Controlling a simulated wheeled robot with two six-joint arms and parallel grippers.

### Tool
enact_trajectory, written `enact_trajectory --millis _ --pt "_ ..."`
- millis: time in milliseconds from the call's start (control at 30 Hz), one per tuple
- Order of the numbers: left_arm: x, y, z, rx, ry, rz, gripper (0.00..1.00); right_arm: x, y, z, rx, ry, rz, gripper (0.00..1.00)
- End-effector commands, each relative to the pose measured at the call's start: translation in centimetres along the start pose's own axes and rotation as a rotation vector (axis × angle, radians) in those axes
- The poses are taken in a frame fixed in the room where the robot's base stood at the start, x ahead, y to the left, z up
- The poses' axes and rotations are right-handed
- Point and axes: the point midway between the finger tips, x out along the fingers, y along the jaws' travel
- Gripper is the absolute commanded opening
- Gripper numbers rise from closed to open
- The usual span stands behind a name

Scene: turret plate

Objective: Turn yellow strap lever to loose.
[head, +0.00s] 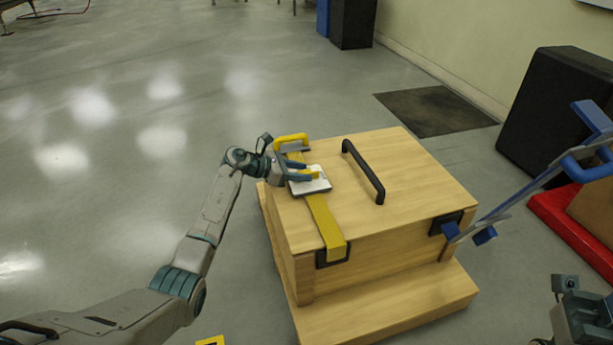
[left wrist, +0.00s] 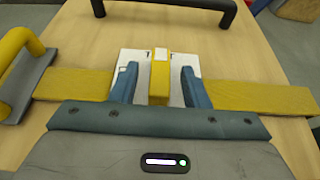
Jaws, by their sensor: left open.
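The yellow strap lever (left wrist: 159,75) stands on a white plate (left wrist: 182,62) with small dark marks, on the yellow strap (left wrist: 255,95). In the head view the plate (head: 311,186) is on the crate's lid, and a bit of the lever (head: 313,174) shows past my fingers. My left gripper (head: 302,170) is open, with its fingers low over the plate. In the left wrist view the left gripper (left wrist: 160,88) has one finger on each side of the lever, with small gaps. Part of my right gripper (head: 578,315) shows at the lower right; its jaws are unclear.
The wooden crate (head: 410,170) has a black bar handle (head: 364,172) on its lid. A yellow handle (head: 292,139) stands just behind my left gripper. A blue lever bar (head: 520,195) rises at the right side. Open floor (head: 130,200) lies to the left.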

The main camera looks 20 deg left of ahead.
Motion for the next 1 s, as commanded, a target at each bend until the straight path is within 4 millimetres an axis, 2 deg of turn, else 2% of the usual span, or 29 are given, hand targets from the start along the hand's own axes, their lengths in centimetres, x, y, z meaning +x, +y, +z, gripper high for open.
enact_trajectory --millis 33,200,500,533,733,1000 --pt "0.8 0.0 -0.1 -0.001 -0.002 0.0 0.42 -0.3 0.0 0.1 -0.002 0.004 0.008 0.36" --pt "2.1 0.0 0.0 -0.002 -0.001 0.001 0.42 -0.2 0.0 0.1 -0.005 0.015 0.014 0.36" --pt "2.4 0.0 0.0 -0.001 -0.001 0.001 0.42 -0.2 0.0 0.0 -0.006 0.016 0.013 0.36" --pt "2.4 0.0 0.0 -0.001 -0.001 0.001 0.4 -0.2 0.0 0.0 -0.006 0.015 0.013 0.36" --pt "2.4 0.0 0.0 -0.001 -0.001 0.001 0.01 -0.2 0.0 0.0 -0.006 0.014 0.013 0.36" --pt "2.3 0.0 0.1 -0.008 0.001 0.015 0.0 0.3 0.0 -0.1 -0.005 0.016 0.013 0.36"
